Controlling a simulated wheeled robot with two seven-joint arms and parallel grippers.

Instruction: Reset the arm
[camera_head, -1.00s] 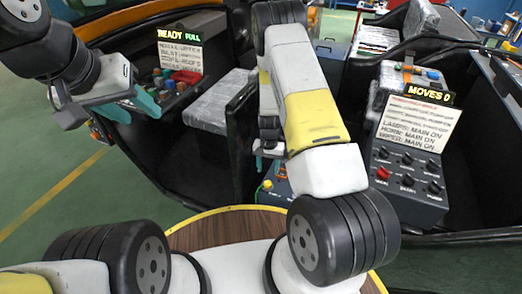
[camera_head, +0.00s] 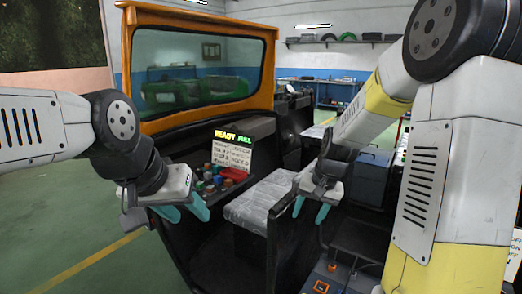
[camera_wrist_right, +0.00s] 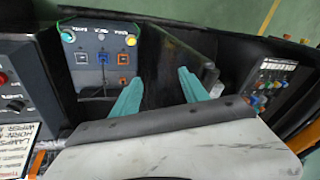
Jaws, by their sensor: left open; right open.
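My left gripper (camera_head: 181,211) is at the left in the head view, with its teal fingers apart and nothing between them. It hangs just in front of the panel of coloured knobs (camera_head: 208,184). My right gripper (camera_head: 310,211) is open and empty, with its fingers pointing down beside the grey padded seat (camera_head: 262,200). In the right wrist view its two teal fingers (camera_wrist_right: 160,80) are wide apart. My right arm fills the right side of the head view and hides part of the cab.
A lit sign (camera_head: 232,135) stands above a white text board (camera_head: 232,153). An orange-framed windscreen (camera_head: 200,70) rises behind. A grey button box (camera_wrist_right: 103,65) shows in the right wrist view. Green floor (camera_head: 60,220) is free at the left.

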